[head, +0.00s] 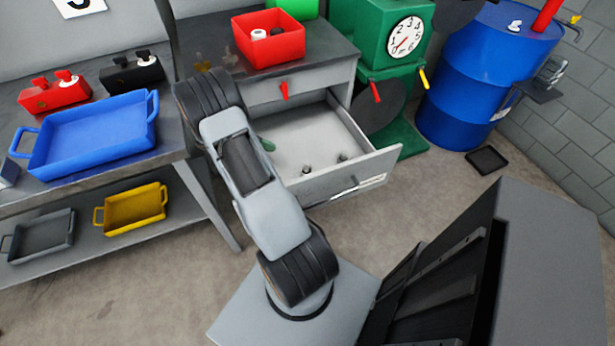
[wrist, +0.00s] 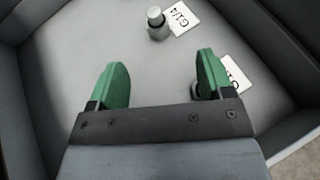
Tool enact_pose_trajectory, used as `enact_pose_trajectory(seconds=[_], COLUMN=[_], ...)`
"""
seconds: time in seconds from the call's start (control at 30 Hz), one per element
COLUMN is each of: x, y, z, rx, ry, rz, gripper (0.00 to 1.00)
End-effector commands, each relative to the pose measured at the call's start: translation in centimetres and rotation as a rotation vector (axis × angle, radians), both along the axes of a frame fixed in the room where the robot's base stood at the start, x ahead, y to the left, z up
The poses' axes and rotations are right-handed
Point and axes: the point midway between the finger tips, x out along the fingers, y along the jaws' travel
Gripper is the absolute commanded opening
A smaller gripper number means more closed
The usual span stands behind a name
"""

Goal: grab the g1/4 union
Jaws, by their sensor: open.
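The G1/4 union (wrist: 157,25) is a small grey cylindrical fitting in the open drawer (head: 310,128). It stands beside a white label reading G1/4 (wrist: 180,17), near the top middle of the wrist view. My gripper (wrist: 160,70) is open and empty, its green fingers pointing into the drawer, with the union beyond the fingertips. A second fitting (wrist: 195,90) is mostly hidden behind the right finger, beside a partly covered label (wrist: 234,74). The head view shows two small fittings in the drawer; I cannot tell which is the G1/4. One green finger (head: 268,145) shows there beside my arm.
The drawer walls (wrist: 250,25) surround my gripper. A red bin (head: 268,52) stands on the cabinet top above the drawer. A bench with a blue tray (head: 95,130) is at left. A green machine with a dial (head: 404,36) and a blue drum (head: 480,75) stand at right.

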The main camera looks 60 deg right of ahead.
Motion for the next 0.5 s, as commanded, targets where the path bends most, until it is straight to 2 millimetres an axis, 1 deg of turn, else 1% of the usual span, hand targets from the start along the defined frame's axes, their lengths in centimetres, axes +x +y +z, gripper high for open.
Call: enact_pose_trajectory(seconds=[0.03,0.17,0.5], x=[-0.2,-1.0,-5.8], y=[-0.4,-1.4,-3.9], z=[-0.8,-1.9,-4.2], rx=[0.002,0.004,0.005], ry=[0.026,0.069,0.081], rz=[0.001,0.006,0.008], gripper=[0.74,0.74,0.74])
